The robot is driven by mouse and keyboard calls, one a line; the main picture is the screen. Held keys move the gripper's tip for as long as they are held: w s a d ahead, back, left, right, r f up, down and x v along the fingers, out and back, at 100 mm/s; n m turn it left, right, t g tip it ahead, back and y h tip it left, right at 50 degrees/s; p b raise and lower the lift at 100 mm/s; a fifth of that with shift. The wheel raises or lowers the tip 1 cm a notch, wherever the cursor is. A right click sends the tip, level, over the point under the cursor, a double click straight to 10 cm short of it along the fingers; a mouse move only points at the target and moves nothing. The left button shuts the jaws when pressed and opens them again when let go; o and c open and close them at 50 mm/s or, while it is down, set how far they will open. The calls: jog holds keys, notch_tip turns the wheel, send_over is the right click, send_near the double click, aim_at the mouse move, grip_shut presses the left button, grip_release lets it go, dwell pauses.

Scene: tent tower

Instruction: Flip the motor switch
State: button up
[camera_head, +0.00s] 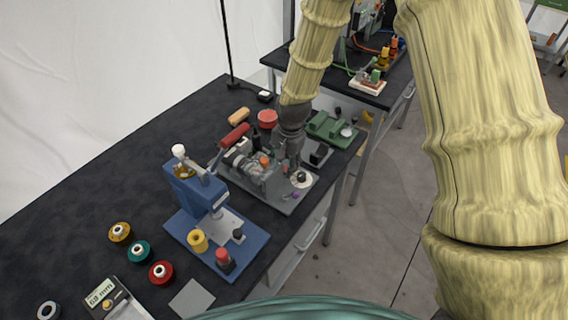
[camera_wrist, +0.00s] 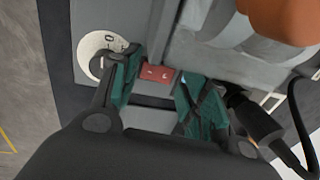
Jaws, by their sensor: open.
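The motor unit (camera_head: 258,168), a grey assembly with an orange-red knob on a grey base plate, stands on the dark table in the head view. My gripper (camera_head: 290,166) points down at the right part of this unit. In the wrist view my gripper (camera_wrist: 158,84) has its two green-padded fingers apart. A small red block (camera_wrist: 156,72), which looks like the switch, lies between the fingertips; I cannot tell whether they touch it. A round white dial (camera_wrist: 97,50) is just left of the left finger. In the head view my gripper hides the switch.
A blue press (camera_head: 195,190) stands left of the motor unit. A green fixture (camera_head: 325,127) and a red round part (camera_head: 267,118) are close behind. A dark cable plug (camera_wrist: 250,122) lies right of my fingers. Several coloured spools lie at the front left.

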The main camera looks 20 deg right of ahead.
jog(key=shift+f, duration=0.65)
jog(key=shift+c, duration=0.4)
jog(key=c, duration=0.7)
jog(key=shift+o, duration=0.2)
jog(key=shift+w+a+g+h+p, duration=0.15)
jog(key=shift+g+h+p, duration=0.25)
jog(key=shift+g+p, duration=0.25)
jog(key=o, duration=0.7)
jog(key=shift+o, duration=0.2)
